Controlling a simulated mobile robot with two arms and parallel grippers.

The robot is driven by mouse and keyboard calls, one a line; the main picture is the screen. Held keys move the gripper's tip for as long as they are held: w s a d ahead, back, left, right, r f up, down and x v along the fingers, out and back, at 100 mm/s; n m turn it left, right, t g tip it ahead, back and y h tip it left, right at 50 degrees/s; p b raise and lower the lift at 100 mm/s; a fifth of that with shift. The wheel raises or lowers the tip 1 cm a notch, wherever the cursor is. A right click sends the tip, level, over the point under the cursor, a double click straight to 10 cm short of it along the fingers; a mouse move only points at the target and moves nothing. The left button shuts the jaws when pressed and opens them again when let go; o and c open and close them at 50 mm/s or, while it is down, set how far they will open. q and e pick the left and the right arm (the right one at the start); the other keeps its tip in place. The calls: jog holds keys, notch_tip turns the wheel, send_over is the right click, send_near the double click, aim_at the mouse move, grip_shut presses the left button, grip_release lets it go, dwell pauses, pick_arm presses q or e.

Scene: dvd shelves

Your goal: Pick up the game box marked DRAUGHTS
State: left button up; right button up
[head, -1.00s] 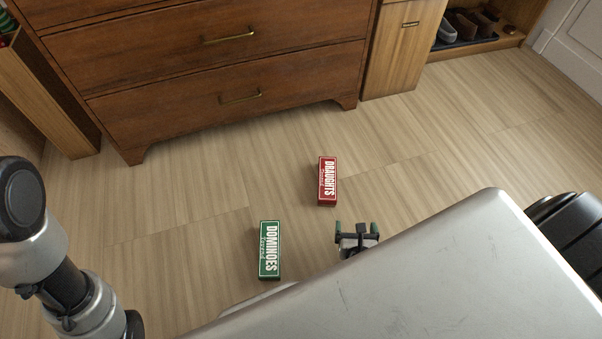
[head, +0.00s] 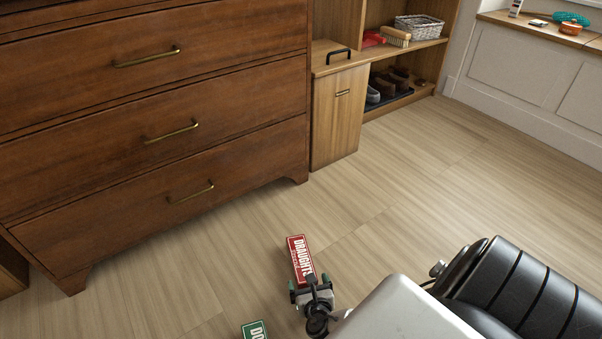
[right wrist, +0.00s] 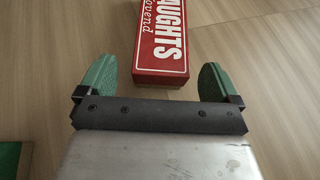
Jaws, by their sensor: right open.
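The red DRAUGHTS box (head: 299,257) lies on the wooden floor in front of the drawers. In the right wrist view the red box (right wrist: 162,38) lies just ahead of my gripper, its near end close to the line between the fingertips. My right gripper (head: 311,292) is open, with its green-padded fingers apart at the near end of the box. In the wrist view the right gripper's fingers (right wrist: 166,85) hold nothing between them. My left gripper is not in view.
A green box (head: 255,331) lies nearby to the left, cut off by the lower edge. The brown chest of drawers (head: 160,120) stands behind. A wooden cabinet (head: 337,115) and shoe shelf (head: 405,98) are at the back. Floor at right is clear.

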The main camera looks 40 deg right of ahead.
aim_at(302, 263)
jog(key=b+x, duration=0.1)
jog(key=x, duration=0.1)
jog(key=shift+w+d+f+b, duration=0.2)
jog(key=shift+f+b, duration=0.1)
jog(key=shift+b, duration=0.1)
jog(key=shift+w+d, duration=0.2)
jog(key=shift+w, duration=0.3)
jog(key=shift+c, duration=0.4)
jog(key=c, duration=1.2)
jog(key=shift+o, duration=0.2)
jog(key=shift+r, duration=0.1)
